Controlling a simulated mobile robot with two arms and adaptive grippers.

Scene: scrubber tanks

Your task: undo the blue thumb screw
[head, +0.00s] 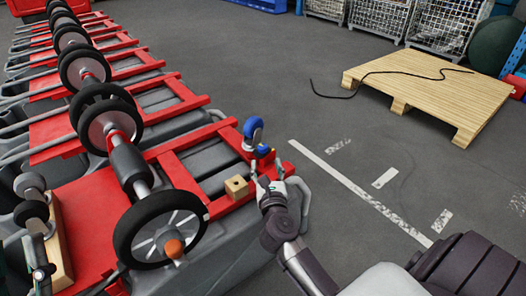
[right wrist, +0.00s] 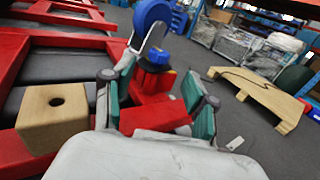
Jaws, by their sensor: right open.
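The blue thumb screw (head: 263,149) is a small blue knob on a red bracket at the near right corner of the red frame, below a blue wheel (head: 253,130). In the right wrist view the blue knob (right wrist: 157,58) sits just beyond the fingers, on top of the red bracket (right wrist: 155,108). My right gripper (head: 267,182) is open, its teal-padded fingers (right wrist: 158,98) on either side of the bracket in that view. Contact cannot be told. What looks like my left gripper (head: 42,272) is at the lower left edge, too small to read.
A wooden block with a hole (head: 237,188) sits on the red frame (head: 180,172), left of the right gripper. Black wheels on an axle (head: 160,228) stand along the tanks. A wooden pallet (head: 425,85) with a black cable lies on the open floor at right.

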